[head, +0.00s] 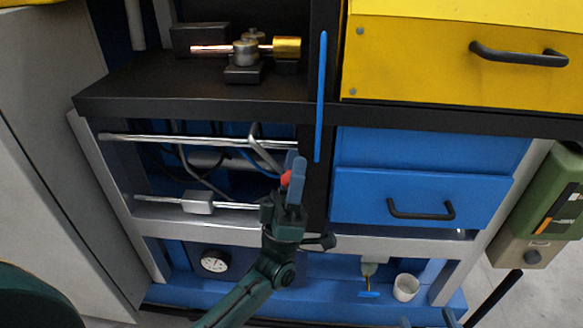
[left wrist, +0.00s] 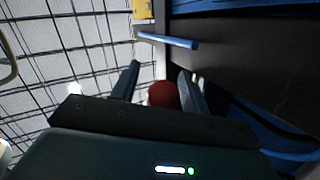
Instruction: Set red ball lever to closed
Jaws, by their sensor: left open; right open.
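The red ball (head: 286,179) sits at the end of a bent grey lever (head: 264,152) in the left opening of the bench, beside the dark upright post. The lever slopes from its upper end down and right to the ball. My left gripper (head: 295,161) is at the ball, its blue-grey fingers pointing up and partly hiding it. In the left wrist view the ball (left wrist: 163,94) lies between the two spread fingers (left wrist: 159,69). Whether a finger touches the ball I cannot tell. My right gripper is in neither view.
A blue vertical handle (head: 321,95) runs along the post just above my left gripper. Metal rods (head: 180,140) cross the opening. A blue drawer (head: 420,195) is to the right, and a copper tube fixture (head: 245,50) stands on the shelf above.

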